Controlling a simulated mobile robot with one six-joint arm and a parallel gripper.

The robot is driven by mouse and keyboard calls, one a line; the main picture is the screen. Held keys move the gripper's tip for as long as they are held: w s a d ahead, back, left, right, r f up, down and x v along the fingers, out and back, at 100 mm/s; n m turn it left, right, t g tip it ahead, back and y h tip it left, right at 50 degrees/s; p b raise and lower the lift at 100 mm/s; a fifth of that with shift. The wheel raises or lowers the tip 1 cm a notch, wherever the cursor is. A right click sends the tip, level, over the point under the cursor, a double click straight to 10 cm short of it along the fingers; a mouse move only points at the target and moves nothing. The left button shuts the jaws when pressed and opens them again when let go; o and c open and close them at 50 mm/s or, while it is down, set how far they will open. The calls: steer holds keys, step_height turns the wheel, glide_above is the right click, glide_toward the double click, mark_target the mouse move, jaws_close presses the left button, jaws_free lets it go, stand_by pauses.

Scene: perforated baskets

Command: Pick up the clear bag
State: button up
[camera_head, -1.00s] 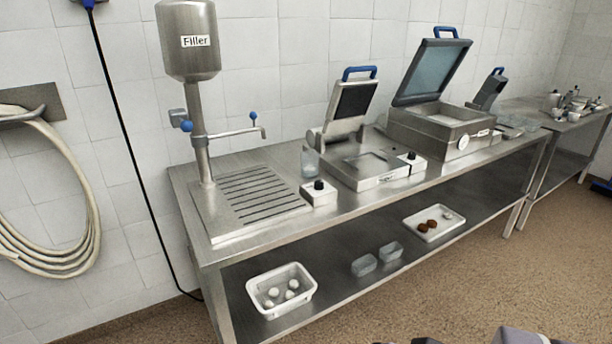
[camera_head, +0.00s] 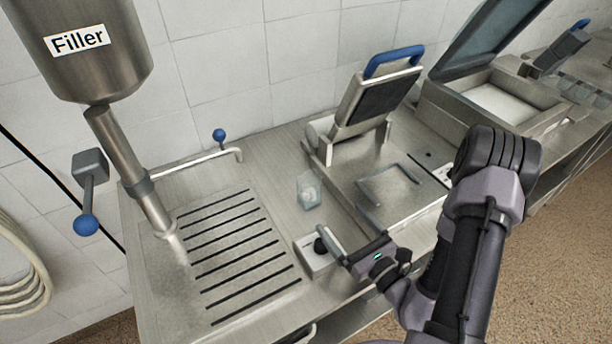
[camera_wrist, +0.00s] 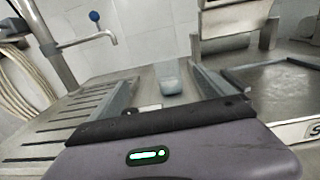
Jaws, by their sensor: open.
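The clear bag (camera_head: 308,190) stands on the steel worktop between the slotted drain grate and the machine with the raised lid. In the wrist view the clear bag (camera_wrist: 168,78) is ahead, in the gap between my two fingers. My gripper (camera_head: 327,238) is open and empty. In the head view it is at the front of the worktop, nearer than the bag and apart from it, over or beside the small control box. The finger ends partly overlap in that view.
The small white control box (camera_head: 312,258) with a black knob is close to my fingers. The filler (camera_head: 90,60) and its drain grate (camera_head: 235,250) are on the left. The open lidded machine (camera_head: 350,165) is to the right. The worktop behind the bag is clear up to the tiled wall.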

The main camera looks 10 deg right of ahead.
steer(key=w+b, duration=0.1)
steer(key=w+f+b, duration=0.1)
steer(key=w+b, duration=0.1)
steer(key=shift+a+f+h, duration=0.15)
steer(key=shift+f+h, duration=0.05)
steer(key=shift+h, duration=0.1)
glide_toward(311, 180)
steer(key=x, duration=0.4)
steer(key=shift+w+a+p, duration=0.2)
steer(key=shift+w+p, duration=0.15)
steer(key=shift+p, duration=0.05)
steer(key=x, duration=0.6)
steer(key=shift+w+b, duration=0.1)
steer(key=shift+b, duration=0.2)
steer(key=shift+d, duration=0.1)
steer(key=c, duration=2)
